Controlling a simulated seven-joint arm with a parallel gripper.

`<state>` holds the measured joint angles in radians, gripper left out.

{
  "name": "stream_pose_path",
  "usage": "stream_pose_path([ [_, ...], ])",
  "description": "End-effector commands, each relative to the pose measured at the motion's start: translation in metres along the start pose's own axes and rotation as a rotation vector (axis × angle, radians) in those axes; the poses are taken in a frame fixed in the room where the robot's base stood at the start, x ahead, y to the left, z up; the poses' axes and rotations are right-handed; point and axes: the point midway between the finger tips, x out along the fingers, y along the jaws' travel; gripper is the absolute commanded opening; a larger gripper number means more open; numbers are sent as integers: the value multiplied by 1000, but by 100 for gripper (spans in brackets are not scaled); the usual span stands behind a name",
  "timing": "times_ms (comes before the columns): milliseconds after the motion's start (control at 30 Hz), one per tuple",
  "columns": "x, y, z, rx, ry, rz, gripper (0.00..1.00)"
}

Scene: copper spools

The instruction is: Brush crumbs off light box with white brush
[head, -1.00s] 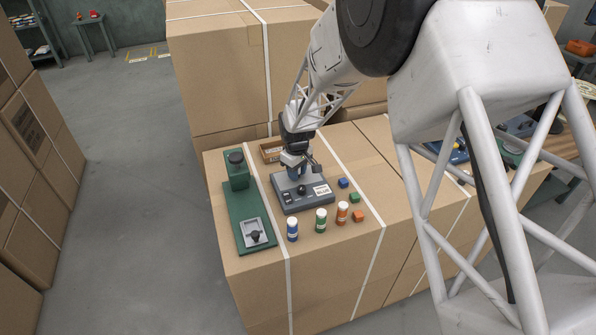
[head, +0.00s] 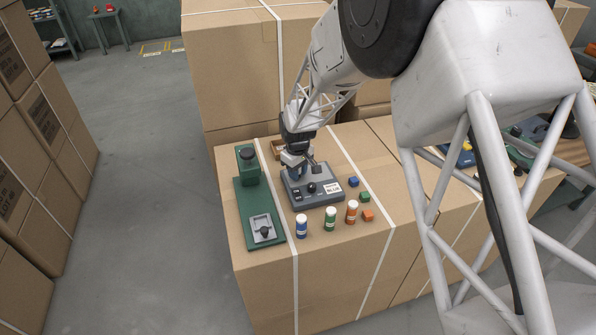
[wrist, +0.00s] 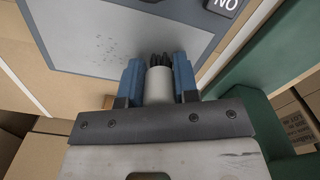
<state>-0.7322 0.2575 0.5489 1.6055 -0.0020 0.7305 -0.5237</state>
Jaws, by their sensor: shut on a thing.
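The light box (head: 326,199) is a dark grey box with a dark knob and white labels. It sits on the large carton in the head view. In the wrist view its pale grey panel (wrist: 106,60) fills the upper left, with small dark crumbs (wrist: 108,44) scattered on it. My gripper (wrist: 160,84) is shut on the white brush (wrist: 159,86), whose dark bristles point toward the panel. The bristles are near the panel's edge, right of the crumbs; I cannot tell if they touch. In the head view my gripper (head: 296,168) is over the box's back left part, and the brush is not clear.
A green device (head: 248,205) stands close left of the light box. Small coloured cubes (head: 366,197) lie to the right.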

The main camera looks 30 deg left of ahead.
Motion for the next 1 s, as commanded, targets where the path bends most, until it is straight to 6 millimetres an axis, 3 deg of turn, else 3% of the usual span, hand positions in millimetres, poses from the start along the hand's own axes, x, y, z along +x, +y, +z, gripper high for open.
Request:
stream_pose_path([
  [467,-1,4,2,1,0,0,0],
  [1000,2,31,17,1,-1,-1,0],
])
